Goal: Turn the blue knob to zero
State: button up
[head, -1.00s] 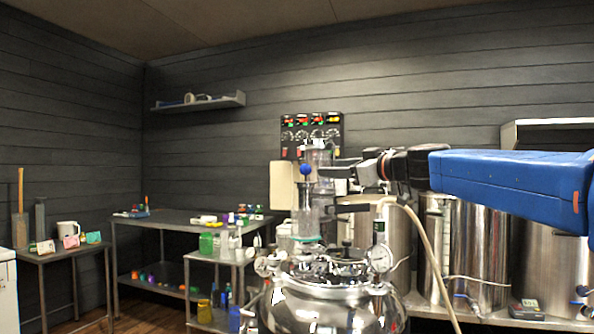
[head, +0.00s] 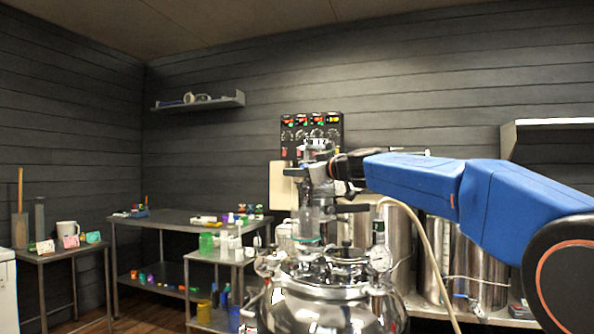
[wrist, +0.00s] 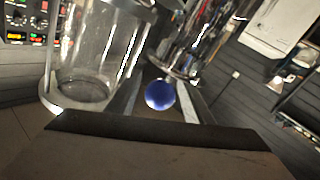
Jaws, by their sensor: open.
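The blue knob (wrist: 160,95) is a round ball in the wrist view, below a clear glass and metal column. My gripper (wrist: 161,88) is open there, with one finger on each side of the knob. I cannot tell whether either finger touches it. In the head view my gripper (head: 312,186) reaches in from the right at the glass column above the steel vessel. It hides the knob in that view. No scale or zero mark can be read.
The steel vessel (head: 325,308) stands below, with a pressure gauge (head: 380,259) and a pale hose (head: 430,250) close to my arm. A glass cylinder (wrist: 88,60) stands close at the left in the wrist view. A control panel (head: 312,130) hangs on the wall behind.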

jog(key=shift+w+a, duration=0.3)
jog(key=shift+a, duration=0.05)
jog(key=c, duration=1.1)
jog(key=shift+o, duration=0.2)
jog(key=shift+n+g+y, duration=0.3)
jog(key=shift+n+y, duration=0.1)
jog(key=shift+s+a+n+g+y, duration=0.15)
jog(key=shift+s+n+g+y, duration=0.2)
jog(key=shift+n+g+y, duration=0.75)
jog(key=shift+s+a+n+g+y, duration=0.2)
jog(key=shift+s+n+g+y, duration=0.25)
jog(key=shift+n+g, duration=1.3)
jog(key=shift+s+a+n+g+y, duration=0.25)
jog(key=shift+n+g+y, duration=0.5)
jog(key=shift+g, duration=1.4)
jog(key=shift+s+d, duration=0.1)
